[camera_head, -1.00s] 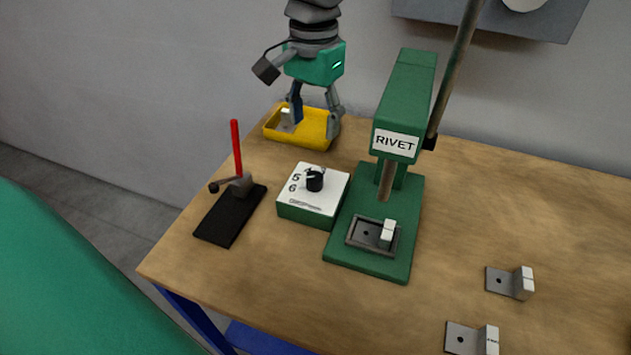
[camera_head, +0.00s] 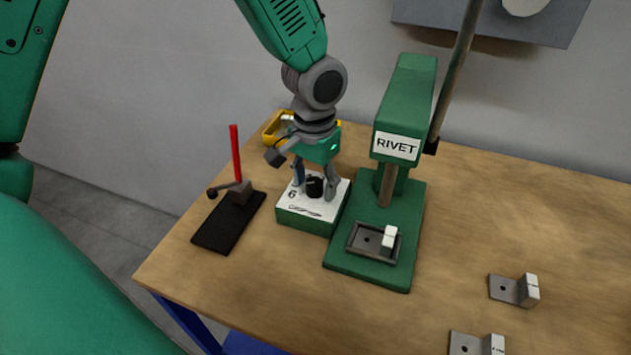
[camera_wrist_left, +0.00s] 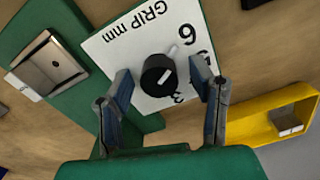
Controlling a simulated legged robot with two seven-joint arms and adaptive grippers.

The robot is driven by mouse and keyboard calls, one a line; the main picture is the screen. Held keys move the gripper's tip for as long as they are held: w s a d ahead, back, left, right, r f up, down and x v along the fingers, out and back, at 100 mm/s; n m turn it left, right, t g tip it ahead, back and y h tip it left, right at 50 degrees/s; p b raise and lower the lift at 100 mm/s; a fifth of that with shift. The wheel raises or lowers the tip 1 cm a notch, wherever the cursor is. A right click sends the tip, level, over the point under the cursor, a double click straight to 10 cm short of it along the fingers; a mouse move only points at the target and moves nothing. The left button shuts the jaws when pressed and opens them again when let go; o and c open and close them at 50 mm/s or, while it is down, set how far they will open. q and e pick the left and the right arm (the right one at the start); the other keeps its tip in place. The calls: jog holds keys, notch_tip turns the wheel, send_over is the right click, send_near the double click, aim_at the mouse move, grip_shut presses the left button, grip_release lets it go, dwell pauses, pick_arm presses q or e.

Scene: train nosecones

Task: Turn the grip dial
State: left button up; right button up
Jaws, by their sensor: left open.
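The grip dial is a black round knob (camera_head: 314,187) on the white top of a green box (camera_head: 305,218). In the left wrist view the knob (camera_wrist_left: 158,76) has a white mark, and "GRIP mm" and numbers are printed around it. My left gripper (camera_head: 314,190) points down over the box, its fingers on either side of the knob. In the left wrist view the gripper (camera_wrist_left: 163,90) is open, with gaps between both fingers and the knob. The green rivet press (camera_head: 400,150) stands right of the box. My right gripper is not in view.
A yellow tray (camera_head: 272,126) with a metal bracket (camera_wrist_left: 288,123) lies behind the box. A black base with a red lever (camera_head: 236,153) stands at left. Two brackets (camera_head: 515,290) (camera_head: 478,345) lie at the right front. The table's right side is mostly clear.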

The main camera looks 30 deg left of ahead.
pick_arm(q)
grip_shut()
jog(key=c, duration=1.1)
grip_release()
jog(key=shift+c, duration=0.2)
jog(key=shift+r, duration=0.1)
jog(key=m+p, duration=0.3)
jog(key=p, duration=0.1)
jog(key=shift+r, duration=0.15)
jog(key=shift+m+p, duration=1.8)
jog(key=shift+m, duration=0.6)
jog(key=shift+w, duration=0.1)
jog(key=o, duration=1.1)
jog(key=shift+f, duration=0.2)
